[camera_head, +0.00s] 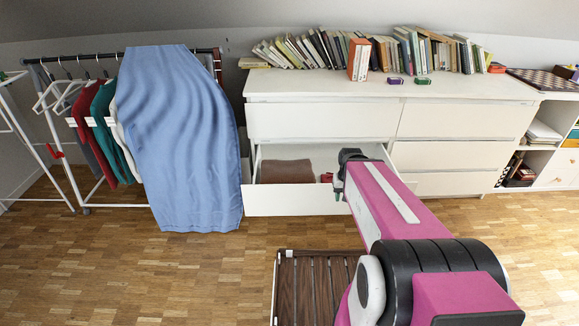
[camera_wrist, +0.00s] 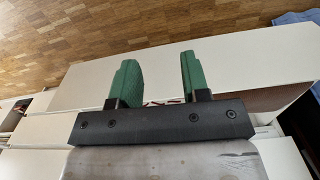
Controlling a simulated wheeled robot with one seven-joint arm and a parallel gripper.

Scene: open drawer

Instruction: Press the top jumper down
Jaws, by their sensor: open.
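A brown folded jumper (camera_head: 286,171) lies in the open white drawer (camera_head: 290,201), toward its left side. Whether other jumpers lie under it cannot be told. A small red thing (camera_head: 326,178) shows in the drawer to its right. My gripper (camera_head: 338,193) is at the drawer's right part, to the right of the jumper. In the wrist view my gripper (camera_wrist: 157,64) shows two green fingers spread apart with nothing between them. The pale drawer front (camera_wrist: 235,58) lies beyond the fingers. A brown patch, probably the jumper (camera_wrist: 265,99), shows to the right.
The white dresser (camera_head: 330,86) carries a row of books (camera_head: 310,48) on top. A rack of clothes with a blue sheet (camera_head: 180,130) stands left of the drawer. A dark slatted wooden piece (camera_head: 310,285) is in front. Wooden floor lies free between.

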